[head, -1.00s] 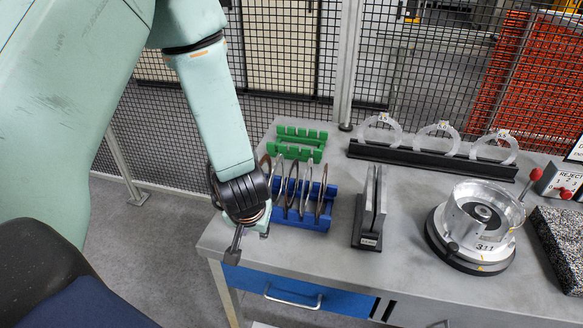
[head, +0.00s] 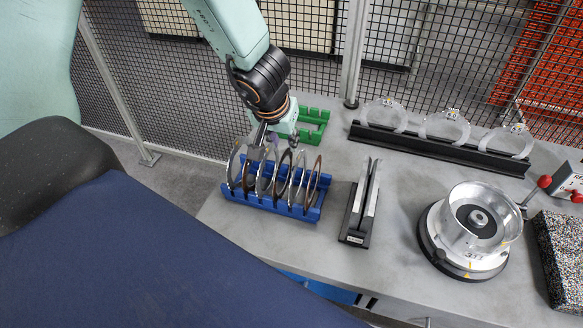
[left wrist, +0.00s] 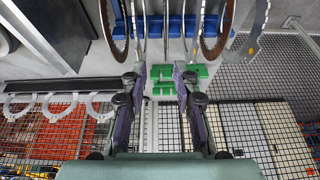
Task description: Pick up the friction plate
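Several thin ring plates stand upright in a blue slotted rack (head: 262,204) on the bench; some are brown-faced friction plates (head: 314,182) and others bare steel (head: 235,165). In the left wrist view, brown plates (left wrist: 221,42) stand to either side, with thinner edge-on plates (left wrist: 165,30) between them. My left gripper (head: 264,140) is just above and behind the rack's left half. The left wrist view shows its two fingers (left wrist: 160,73) apart, with nothing visibly held. Whether a fingertip touches a plate cannot be told. My right gripper is not in view.
A green slotted rack (head: 318,127) stands behind the blue one. A dark holder with upright plates (head: 359,205) is to the right, then a round metal fixture (head: 470,225). A black rail (head: 440,148) holds clear rings at the back. Mesh fencing borders the bench.

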